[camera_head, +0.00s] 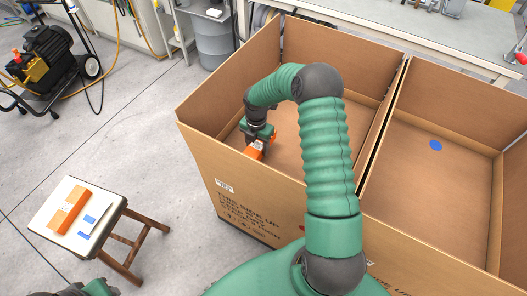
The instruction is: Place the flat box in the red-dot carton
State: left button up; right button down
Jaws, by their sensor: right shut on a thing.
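My right gripper (257,143) is inside the left large carton (208,165), near its front left corner. It points down and is shut on an orange box (253,152), which is mostly hidden by the gripper and the carton's front wall. I cannot tell whether the box touches the carton floor. No red dot shows on the visible part of this carton's floor; my arm and the front wall hide part of it. The right large carton (456,209) has a blue dot (435,145) on its floor. Only a bit of my left arm shows at the bottom left edge.
A stool (54,228) at lower left holds another orange box (69,211) and small blue-marked pieces. A black and yellow machine on a cart (44,57) stands at upper left. A workbench (395,38) runs behind the cartons.

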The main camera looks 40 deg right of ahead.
aim_at(258, 151)
notch_tip(258, 151, down, 4)
jog(key=shift+d+r+b, duration=0.1)
jog(key=shift+d+b, duration=0.05)
jog(key=shift+b, duration=0.25)
jog(key=shift+r, duration=0.1)
jog(key=c, duration=0.6)
grip_release()
notch_tip(258, 151, up, 12)
jog(key=p, duration=0.3)
